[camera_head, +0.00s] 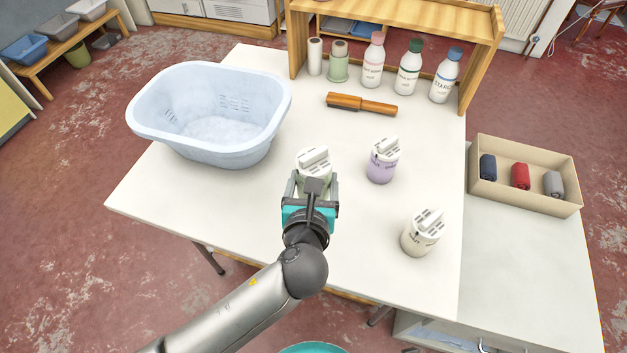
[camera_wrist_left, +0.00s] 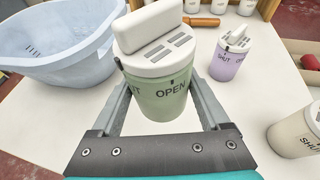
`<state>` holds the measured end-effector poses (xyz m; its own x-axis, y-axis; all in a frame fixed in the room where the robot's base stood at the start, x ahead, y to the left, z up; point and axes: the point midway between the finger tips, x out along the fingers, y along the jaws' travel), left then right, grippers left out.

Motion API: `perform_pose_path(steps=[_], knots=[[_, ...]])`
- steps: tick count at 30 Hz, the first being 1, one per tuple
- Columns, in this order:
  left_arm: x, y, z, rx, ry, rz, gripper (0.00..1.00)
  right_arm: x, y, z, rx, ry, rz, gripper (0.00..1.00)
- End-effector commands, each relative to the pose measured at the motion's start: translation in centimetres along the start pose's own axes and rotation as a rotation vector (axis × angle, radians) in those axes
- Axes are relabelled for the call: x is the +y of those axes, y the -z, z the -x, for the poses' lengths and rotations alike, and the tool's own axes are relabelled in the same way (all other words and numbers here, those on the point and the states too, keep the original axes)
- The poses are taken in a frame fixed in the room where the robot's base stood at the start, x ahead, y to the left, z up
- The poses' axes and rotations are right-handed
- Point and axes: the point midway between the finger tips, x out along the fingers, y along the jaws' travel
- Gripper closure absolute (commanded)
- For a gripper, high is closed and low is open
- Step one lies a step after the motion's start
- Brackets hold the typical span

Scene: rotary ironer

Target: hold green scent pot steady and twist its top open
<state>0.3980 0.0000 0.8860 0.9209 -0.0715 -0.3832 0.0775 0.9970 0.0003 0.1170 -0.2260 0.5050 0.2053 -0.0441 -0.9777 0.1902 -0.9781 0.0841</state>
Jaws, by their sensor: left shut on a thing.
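The green scent pot (camera_head: 316,160) stands upright on the table, with a white slotted top and a raised bar handle across it. In the left wrist view, the pot (camera_wrist_left: 163,98) shows the word OPEN and part of another word ending in UT; a small dark mark at the top's rim lies near OPEN. My left gripper (camera_head: 312,186) is shut around the pot's green body, one finger on each side, below the white top. The fingers also show in the left wrist view (camera_wrist_left: 160,95). Nothing touches the handle. My right gripper is not in view.
A purple pot (camera_head: 382,165) stands to the right, and a cream pot (camera_head: 418,240) nearer the front right. A pale blue tub (camera_head: 215,150) is at the left. A wooden-handled brush (camera_head: 361,104) and several bottles stand behind. A box (camera_head: 525,200) sits on the right-hand surface.

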Motion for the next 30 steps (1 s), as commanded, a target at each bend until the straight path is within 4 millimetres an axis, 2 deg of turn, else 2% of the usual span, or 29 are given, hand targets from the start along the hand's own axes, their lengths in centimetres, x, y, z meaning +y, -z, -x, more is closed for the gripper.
perform_pose_path(steps=[5, 16, 20, 30], knots=[[0.0, 0.6, -0.4, -0.002, -0.005, 0.0, 0.79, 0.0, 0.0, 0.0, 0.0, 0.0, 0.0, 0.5], [0.0, 5.8, -2.5, -0.001, -0.003, 0.001, 0.79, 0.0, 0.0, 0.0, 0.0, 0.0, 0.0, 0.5], [0.0, 6.5, -2.7, 0.0, 0.0, 0.001, 0.79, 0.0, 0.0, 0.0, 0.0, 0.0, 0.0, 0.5], [0.0, 6.6, -2.8, -0.001, 0.001, 0.0, 0.79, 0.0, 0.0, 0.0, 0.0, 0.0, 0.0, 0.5]])
